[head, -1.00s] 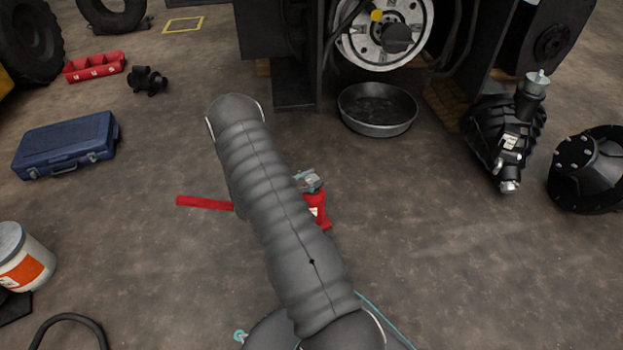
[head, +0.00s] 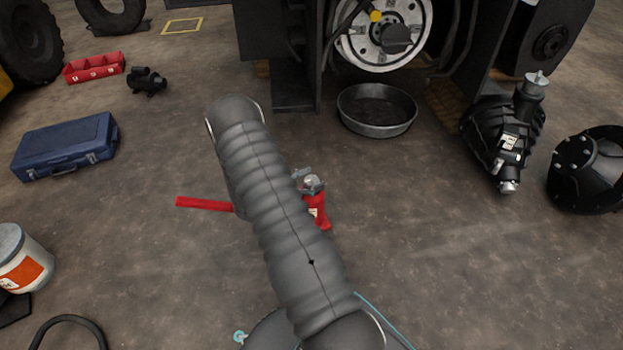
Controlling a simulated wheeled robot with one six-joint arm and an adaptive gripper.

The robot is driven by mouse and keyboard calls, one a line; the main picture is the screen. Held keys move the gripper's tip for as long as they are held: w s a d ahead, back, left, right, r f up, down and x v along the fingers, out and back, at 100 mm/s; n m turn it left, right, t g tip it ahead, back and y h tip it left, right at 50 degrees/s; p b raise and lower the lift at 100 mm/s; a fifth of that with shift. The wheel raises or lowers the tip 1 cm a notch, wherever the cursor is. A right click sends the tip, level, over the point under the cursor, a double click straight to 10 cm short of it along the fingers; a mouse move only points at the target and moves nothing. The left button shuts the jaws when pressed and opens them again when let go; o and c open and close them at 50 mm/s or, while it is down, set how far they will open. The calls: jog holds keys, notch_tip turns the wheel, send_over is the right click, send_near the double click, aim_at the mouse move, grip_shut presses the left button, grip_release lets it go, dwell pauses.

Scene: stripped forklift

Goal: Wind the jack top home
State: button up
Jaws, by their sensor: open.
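The red bottle jack (head: 317,212) stands upright on the concrete floor in the middle of the head view. Its left side is hidden behind my arm. Its round silver top (head: 313,182) shows just right of my arm. A red handle (head: 205,204) sticks out to the left from behind my arm. My gripper (head: 305,178) is mostly hidden by my arm; only small grey and teal parts of it show at the jack top. It is open beside or around the top; I cannot tell whether it touches.
A metal drain pan (head: 352,122) lies behind the jack, under the stripped forklift (head: 290,85). A blue case (head: 62,150) and a white bucket (head: 22,262) are at left. Black machine parts (head: 500,145) lie at right. Floor right of the jack is clear.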

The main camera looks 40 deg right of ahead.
notch_tip(320, 180, up, 10)
dwell(0.6)
notch_tip(320, 180, up, 15)
jog(key=p, duration=1)
send_over(311, 180)
jog(key=shift+d, duration=0.1)
